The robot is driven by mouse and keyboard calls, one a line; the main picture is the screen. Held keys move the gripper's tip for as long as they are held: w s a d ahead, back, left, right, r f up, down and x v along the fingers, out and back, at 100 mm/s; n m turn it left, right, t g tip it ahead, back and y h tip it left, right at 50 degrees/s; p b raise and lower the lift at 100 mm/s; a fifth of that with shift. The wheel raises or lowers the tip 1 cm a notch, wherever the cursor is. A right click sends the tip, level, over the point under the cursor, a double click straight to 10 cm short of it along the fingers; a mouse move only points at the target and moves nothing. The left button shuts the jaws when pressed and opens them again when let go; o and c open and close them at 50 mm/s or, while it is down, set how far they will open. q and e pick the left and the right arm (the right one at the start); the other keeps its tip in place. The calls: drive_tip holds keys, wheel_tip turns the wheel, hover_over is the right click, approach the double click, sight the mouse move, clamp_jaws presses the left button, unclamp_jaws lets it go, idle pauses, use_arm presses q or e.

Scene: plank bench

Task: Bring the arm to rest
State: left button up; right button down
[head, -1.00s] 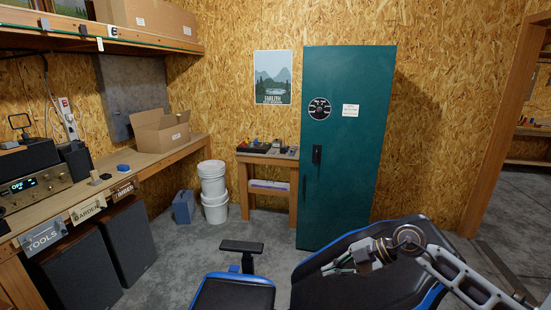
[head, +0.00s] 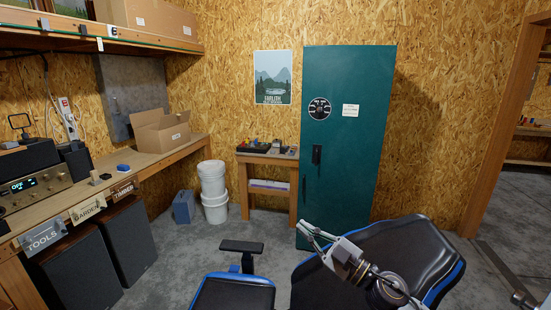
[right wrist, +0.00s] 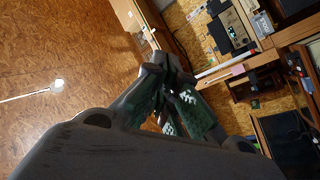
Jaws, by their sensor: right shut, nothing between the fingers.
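My right arm reaches in from the bottom right of the head view, in front of the black and blue padded chair. My right gripper (head: 304,229) is shut and empty. It points to the upper left, its fingertips in front of the lower part of the teal cabinet. In the right wrist view the fingers (right wrist: 182,88) come together with nothing between them, the chipboard wall and shelving behind. My left gripper is not in view.
The blue-edged chair (head: 430,245) fills the bottom right. The teal cabinet (head: 345,175) stands behind it. A workbench (head: 150,170) with a cardboard box (head: 160,130) runs along the left. White buckets (head: 213,190) stand by a small table (head: 268,157).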

drive_tip(key=s+d+f+m+t+h, duration=0.1)
drive_tip(key=s+d+f+m+h, duration=0.2)
drive_tip(key=d+f+m+h, duration=1.3)
drive_tip(key=s+a+f+n+g, duration=0.1)
drive_tip(key=s+f+g, duration=0.55)
drive_tip(key=s, duration=0.45)
drive_tip(key=s+a+f+n+g, duration=0.1)
drive_tip(key=s+f+g, duration=0.5)
drive_tip(key=s, duration=0.5)
wheel_tip(320, 180, down, 34)
drive_tip(key=s, duration=0.2)
drive_tip(key=s+d+f, duration=0.2)
drive_tip(key=s+f, duration=0.8)
drive_tip(key=s, duration=0.1)
drive_tip(key=s+d+f+g, duration=0.1)
drive_tip(key=s+d+f, duration=0.1)
drive_tip(key=s+f, duration=0.8)
drive_tip(key=shift+s+f, duration=0.2)
drive_tip(key=shift+s, duration=0.75)
drive_tip(key=shift+d+g, duration=0.1)
drive_tip(key=shift+g, duration=0.15)
